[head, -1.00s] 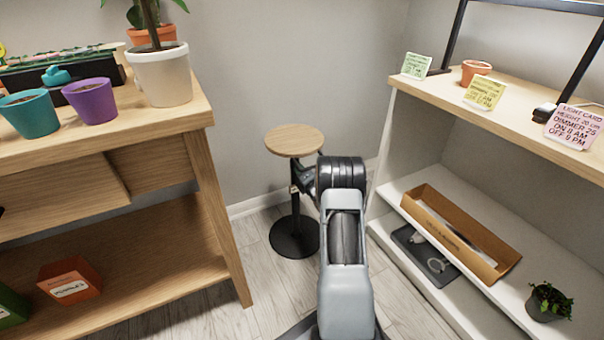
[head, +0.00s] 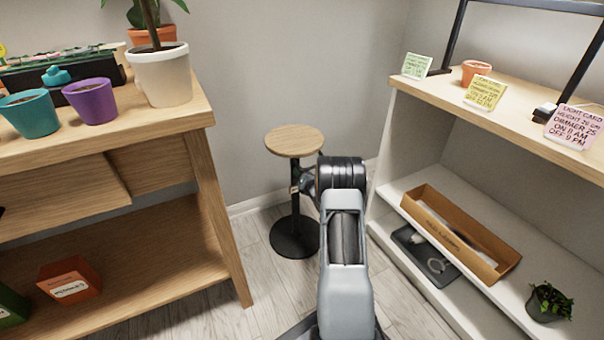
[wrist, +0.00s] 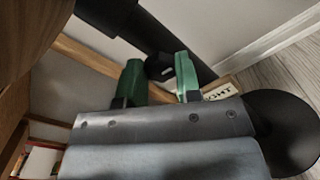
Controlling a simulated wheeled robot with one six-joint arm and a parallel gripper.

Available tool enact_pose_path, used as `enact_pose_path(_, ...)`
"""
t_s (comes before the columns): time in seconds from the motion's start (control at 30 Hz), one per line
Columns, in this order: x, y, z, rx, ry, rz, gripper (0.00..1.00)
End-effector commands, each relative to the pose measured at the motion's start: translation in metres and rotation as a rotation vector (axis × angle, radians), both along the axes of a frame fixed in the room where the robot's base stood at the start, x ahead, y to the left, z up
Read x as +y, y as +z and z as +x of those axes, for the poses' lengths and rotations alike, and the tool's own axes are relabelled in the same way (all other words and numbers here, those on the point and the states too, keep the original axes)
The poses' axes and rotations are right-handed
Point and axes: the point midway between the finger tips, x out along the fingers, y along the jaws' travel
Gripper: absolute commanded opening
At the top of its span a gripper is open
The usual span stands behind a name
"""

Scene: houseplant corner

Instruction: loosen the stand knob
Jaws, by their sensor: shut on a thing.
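The plant stand has a round wooden top (head: 294,141), a black pole (head: 296,213) and a round black base (head: 294,238). In the wrist view, the underside of the top (wrist: 22,40) is at upper left, the pole (wrist: 195,66) runs diagonally, and the base (wrist: 287,132) is at right. The small black stand knob (wrist: 158,67) sits beside the pole, between the green fingertips of my gripper (wrist: 160,78). My gripper is shut on the knob, whose sides are partly hidden by the fingers. In the head view my wrist hides the knob.
A wooden bench (head: 205,118) with pots stands close on the left. A white shelf unit (head: 384,215) with a cardboard box (head: 440,238) stands on the right. The stand is in the gap between them, near the wall.

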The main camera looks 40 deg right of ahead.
Motion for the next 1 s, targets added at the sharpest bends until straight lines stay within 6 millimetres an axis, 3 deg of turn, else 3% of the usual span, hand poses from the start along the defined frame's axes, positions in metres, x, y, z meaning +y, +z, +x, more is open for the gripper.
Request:
enact_pose_path(0.33,0.001,0.000,0.001,0.000,0.002,-0.002,0.08)
enact_pose_path(0.37,0.001,0.000,0.001,0.000,0.002,-0.002,0.32)
enact_pose_path(0.63,0.000,0.000,0.000,0.000,0.000,-0.001,0.57)
enact_pose_path(1.0,0.001,0.002,-0.011,0.002,-0.001,0.000,0.57)
